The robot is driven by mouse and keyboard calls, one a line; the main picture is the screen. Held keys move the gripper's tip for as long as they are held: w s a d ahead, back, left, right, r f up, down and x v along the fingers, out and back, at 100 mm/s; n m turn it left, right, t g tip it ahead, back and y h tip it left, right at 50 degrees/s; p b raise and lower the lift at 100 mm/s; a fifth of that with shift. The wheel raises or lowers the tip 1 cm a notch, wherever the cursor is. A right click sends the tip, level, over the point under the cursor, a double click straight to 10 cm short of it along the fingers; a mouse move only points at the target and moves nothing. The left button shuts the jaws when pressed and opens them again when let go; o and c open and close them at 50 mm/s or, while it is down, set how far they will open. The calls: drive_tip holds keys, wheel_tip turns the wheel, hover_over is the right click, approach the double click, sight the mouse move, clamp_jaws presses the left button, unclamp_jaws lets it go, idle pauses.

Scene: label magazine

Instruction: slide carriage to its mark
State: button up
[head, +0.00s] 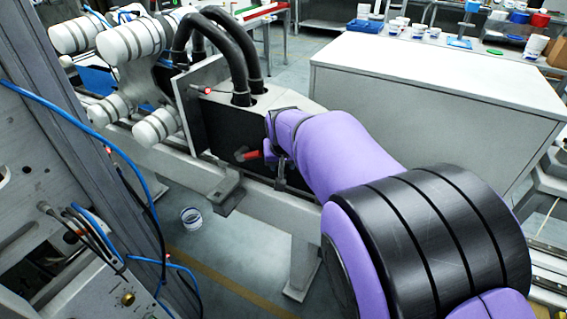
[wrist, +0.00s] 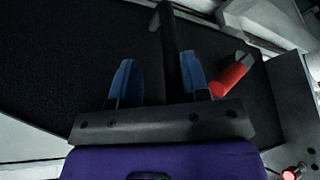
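The unit that looks like the carriage (head: 218,132) has a black side face and a grey end plate, and sits on a pale rail (head: 185,165). My gripper (wrist: 158,70) is close to its black face. In the wrist view its two blue fingers are apart, with a dark bar (wrist: 168,45) between them, nearer the right finger, and a gap on the left. A red-gripped lever (wrist: 232,76) lies just right of the fingers; it also shows in the head view (head: 247,155). In the head view my arm hides most of the gripper and fingertips. No mark can be made out.
Two thick black hoses (head: 237,60) rise from the unit. White rollers (head: 130,40) stand at the left. A grey frame with blue cables (head: 75,120) fills the near left. A large pale cabinet (head: 430,110) stands behind my arm.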

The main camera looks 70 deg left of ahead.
drive_tip(key=shift+w+d+f, duration=0.1)
drive_tip(key=shift+w, duration=0.1)
idle(0.3)
drive_tip(key=v, duration=1.1)
drive_tip(key=shift+s+f, duration=0.1)
drive_tip(key=shift+s, duration=0.1)
drive_tip(key=a+f+m, duration=0.1)
drive_tip(key=f, duration=0.2)
drive_tip(key=a+f+m+t, duration=0.1)
drive_tip(key=a+f+m, duration=0.1)
drive_tip(key=f, duration=0.1)
drive_tip(key=a+f+m, duration=0.1)
drive_tip(key=a+f, duration=0.1)
drive_tip(key=f, duration=0.2)
drive_tip(key=shift+a+f+m+t+h, duration=0.15)
drive_tip(key=shift+a+m+t+h, duration=0.1)
drive_tip(key=shift+m+t+h, duration=0.05)
idle(0.3)
